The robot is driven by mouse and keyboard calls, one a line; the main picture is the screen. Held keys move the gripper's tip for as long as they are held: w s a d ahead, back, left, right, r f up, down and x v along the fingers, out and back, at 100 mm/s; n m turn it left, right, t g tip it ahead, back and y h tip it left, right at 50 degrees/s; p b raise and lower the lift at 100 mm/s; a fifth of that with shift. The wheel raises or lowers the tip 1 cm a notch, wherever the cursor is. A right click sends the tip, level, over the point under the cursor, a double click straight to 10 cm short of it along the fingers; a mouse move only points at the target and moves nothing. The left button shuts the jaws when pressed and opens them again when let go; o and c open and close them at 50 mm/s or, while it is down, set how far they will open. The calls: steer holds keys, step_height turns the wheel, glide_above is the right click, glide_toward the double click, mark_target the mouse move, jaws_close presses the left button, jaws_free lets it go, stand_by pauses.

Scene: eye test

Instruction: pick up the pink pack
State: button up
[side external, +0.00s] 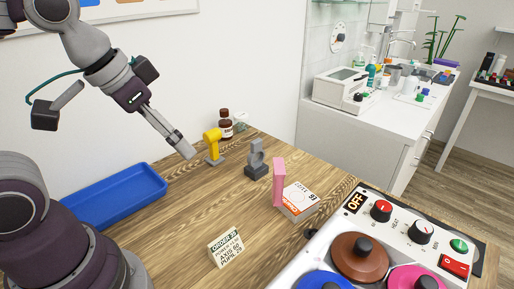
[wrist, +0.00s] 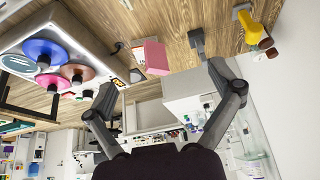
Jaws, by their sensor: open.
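The pink pack (side external: 279,182) stands upright on the wooden table (side external: 185,221) in the side external view, right against a white box with orange print (side external: 299,203). In the wrist view the pink pack (wrist: 155,57) shows near the upper middle, between the lines of the two fingers. My gripper (side external: 187,151) is above the table, up and to the left of the pack in the side external view, and apart from it. In the wrist view the fingers of my gripper (wrist: 163,76) are spread wide with nothing held between them.
A grey stand-like object (side external: 257,163), a yellow object (side external: 212,143) and a brown bottle (side external: 226,123) stand behind the pack. A control unit with round coloured lids (side external: 358,258) is at front right. A blue tray (side external: 112,200) and a printed card (side external: 227,248) lie left of the pack.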

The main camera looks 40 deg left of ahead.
steer(key=w+d+m+g+h, duration=0.1)
steer(key=w+m, duration=0.2)
steer(key=w, duration=0.4)
steer(key=m+g+h, duration=0.1)
steer(key=m+h, duration=0.1)
steer(key=m, duration=0.2)
glide_toward(275, 166)
steer(key=shift+m, duration=0.5)
steer(key=x, duration=1.2)
steer(key=shift+f, duration=0.2)
steer(key=shift+c, duration=0.4)
steer(key=c, duration=1)
steer(key=shift+r, duration=0.15)
